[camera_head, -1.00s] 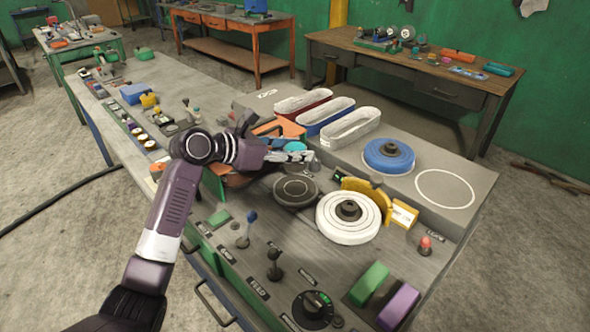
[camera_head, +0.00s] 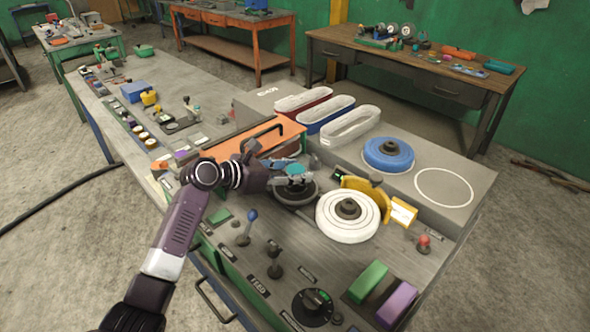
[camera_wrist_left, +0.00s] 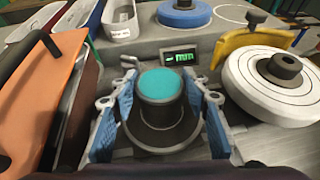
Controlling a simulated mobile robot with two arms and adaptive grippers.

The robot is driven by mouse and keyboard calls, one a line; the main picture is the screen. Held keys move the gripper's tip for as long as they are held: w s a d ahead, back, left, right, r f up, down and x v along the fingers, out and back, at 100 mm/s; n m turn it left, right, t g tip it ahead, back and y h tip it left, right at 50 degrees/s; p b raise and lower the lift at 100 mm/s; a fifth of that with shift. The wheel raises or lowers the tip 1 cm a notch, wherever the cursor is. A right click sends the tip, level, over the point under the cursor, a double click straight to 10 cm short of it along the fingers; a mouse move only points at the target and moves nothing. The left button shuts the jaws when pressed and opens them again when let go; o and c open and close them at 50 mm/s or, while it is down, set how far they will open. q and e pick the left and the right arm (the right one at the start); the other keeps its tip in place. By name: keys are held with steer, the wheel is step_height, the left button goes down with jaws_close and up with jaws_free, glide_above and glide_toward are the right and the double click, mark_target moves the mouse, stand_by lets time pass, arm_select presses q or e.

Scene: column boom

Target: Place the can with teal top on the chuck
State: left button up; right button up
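The can with teal top (camera_head: 295,170) stands upright over the dark round chuck (camera_head: 302,199) in the head view. In the left wrist view the can (camera_wrist_left: 161,88) has a dark body and sits within the chuck's dark disc (camera_wrist_left: 163,138); it looks seated there, but its base contact is hard to see. My left gripper (camera_head: 292,177) is around the can. In the wrist view its blue-padded fingers (camera_wrist_left: 162,108) stand one on each side, with visible gaps to the can, so it looks open. My right gripper is out of view.
A white disc (camera_head: 347,218) and yellow guard (camera_head: 368,193) stand close right of the chuck. An orange case (camera_head: 262,137) with black handle lies behind-left. Three oblong bins (camera_head: 350,124) and a blue disc (camera_head: 388,155) are behind. Levers (camera_head: 275,262) and a dial stand in front.

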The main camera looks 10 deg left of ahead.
arm_select(q)
steer(key=o, duration=0.3)
steer(key=shift+r, duration=0.1)
steer(key=shift+s+a+r, duration=0.15)
steer(key=shift+s+a, duration=0.05)
steer(key=b+v, duration=0.2)
steer(key=v, duration=0.9)
steer(key=shift+a, duration=0.15)
steer(key=shift+s, duration=0.2)
